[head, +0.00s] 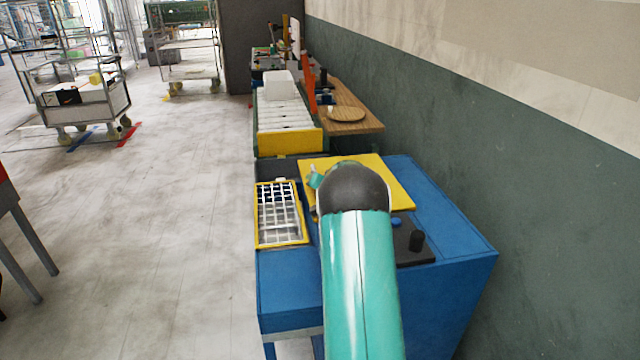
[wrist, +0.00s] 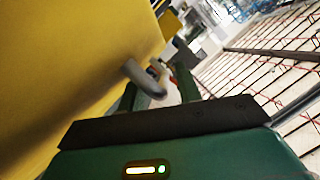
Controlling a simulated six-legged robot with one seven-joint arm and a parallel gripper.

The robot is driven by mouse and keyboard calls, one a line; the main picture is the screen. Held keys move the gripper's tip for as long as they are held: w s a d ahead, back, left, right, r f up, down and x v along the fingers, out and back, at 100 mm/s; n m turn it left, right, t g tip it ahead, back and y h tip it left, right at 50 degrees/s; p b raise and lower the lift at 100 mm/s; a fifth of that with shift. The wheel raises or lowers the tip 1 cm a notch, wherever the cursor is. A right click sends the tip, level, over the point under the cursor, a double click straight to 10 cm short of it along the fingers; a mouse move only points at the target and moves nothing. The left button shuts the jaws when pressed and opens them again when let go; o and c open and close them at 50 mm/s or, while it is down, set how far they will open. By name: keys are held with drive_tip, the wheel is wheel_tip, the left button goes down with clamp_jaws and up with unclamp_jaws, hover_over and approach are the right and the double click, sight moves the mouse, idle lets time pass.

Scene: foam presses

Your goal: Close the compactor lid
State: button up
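The compactor is a blue cabinet (head: 450,215) against the wall in the head view. Its yellow lid (head: 390,172) shows behind my arm, partly hidden; its exact angle is hard to tell. In the wrist view the yellow lid panel (wrist: 60,60) fills the left side, close to my gripper. A grey curved handle (wrist: 143,78) stands out from the panel. My gripper (wrist: 158,80) is open, its two dark green fingers apart with the handle between them, nearer the left finger. I cannot tell whether they touch. My arm hides most of the gripper in the head view.
A white wire grid in a yellow frame (head: 280,213) is on the cabinet's left side. A black panel (head: 408,245) with a knob lies right of my arm. A roller conveyor (head: 285,112) and a wooden table (head: 355,118) stand beyond.

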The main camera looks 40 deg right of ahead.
drive_tip(key=v, duration=1.3)
drive_tip(key=shift+s+a, duration=0.15)
drive_tip(key=shift+s, duration=0.15)
